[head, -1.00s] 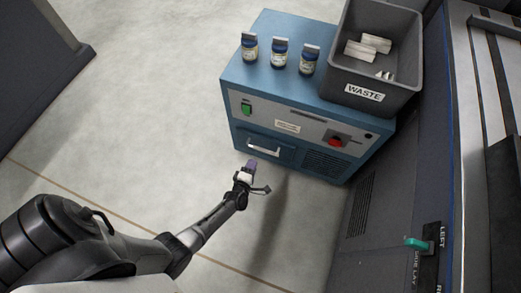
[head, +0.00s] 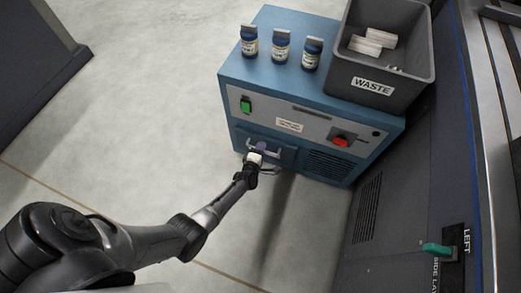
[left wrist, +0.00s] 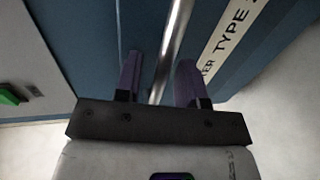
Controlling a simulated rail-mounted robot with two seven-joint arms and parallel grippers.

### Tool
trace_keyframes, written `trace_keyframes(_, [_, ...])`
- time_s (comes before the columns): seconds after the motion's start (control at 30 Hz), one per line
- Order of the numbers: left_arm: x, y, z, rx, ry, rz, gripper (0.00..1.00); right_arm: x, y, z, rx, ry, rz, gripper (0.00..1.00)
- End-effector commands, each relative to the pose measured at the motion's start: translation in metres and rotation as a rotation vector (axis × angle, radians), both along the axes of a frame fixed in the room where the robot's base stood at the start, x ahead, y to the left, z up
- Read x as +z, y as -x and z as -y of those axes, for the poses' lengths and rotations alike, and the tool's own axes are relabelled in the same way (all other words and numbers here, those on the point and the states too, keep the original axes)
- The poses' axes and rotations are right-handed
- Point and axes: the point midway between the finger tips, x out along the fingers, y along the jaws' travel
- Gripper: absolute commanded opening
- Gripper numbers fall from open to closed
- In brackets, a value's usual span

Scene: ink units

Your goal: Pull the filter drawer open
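The filter drawer (head: 286,157) is a blue panel low on the front of the blue cabinet and looks flush with it. Its pale bar handle (head: 249,144) is partly covered by my left gripper (head: 261,148) in the head view. In the left wrist view, the metal handle bar (left wrist: 172,35) runs between the two purple fingers of my left gripper (left wrist: 158,82). The fingers stand apart on either side of the bar, with gaps showing. A cream label (left wrist: 232,40) reading partly "ER TYPE" is beside the bar. My right gripper is not in view.
The blue cabinet (head: 262,65) carries several bottles (head: 281,47) and a grey WASTE bin (head: 375,107) on top. A green switch (head: 246,105) and a red knob (head: 341,141) are above the drawer. A dark machine (head: 395,205) stands at right. Floor in front is clear.

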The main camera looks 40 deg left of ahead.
Motion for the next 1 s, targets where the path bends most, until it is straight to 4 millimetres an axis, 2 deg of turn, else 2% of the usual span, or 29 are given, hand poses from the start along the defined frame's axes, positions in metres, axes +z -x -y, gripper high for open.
trace_keyframes(0.1, [0.000,0.000,0.000,0.000,0.000,0.000,0.37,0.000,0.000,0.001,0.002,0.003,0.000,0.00])
trace_keyframes(0.5, [0.000,0.000,0.000,0.000,0.000,0.001,0.00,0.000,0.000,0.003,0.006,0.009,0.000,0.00])
trace_keyframes(0.87, [0.000,0.001,0.000,0.000,0.000,0.000,0.00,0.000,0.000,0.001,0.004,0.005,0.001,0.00])
trace_keyframes(1.0, [0.002,0.011,-0.003,0.009,-0.001,0.000,0.00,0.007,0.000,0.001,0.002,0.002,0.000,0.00])
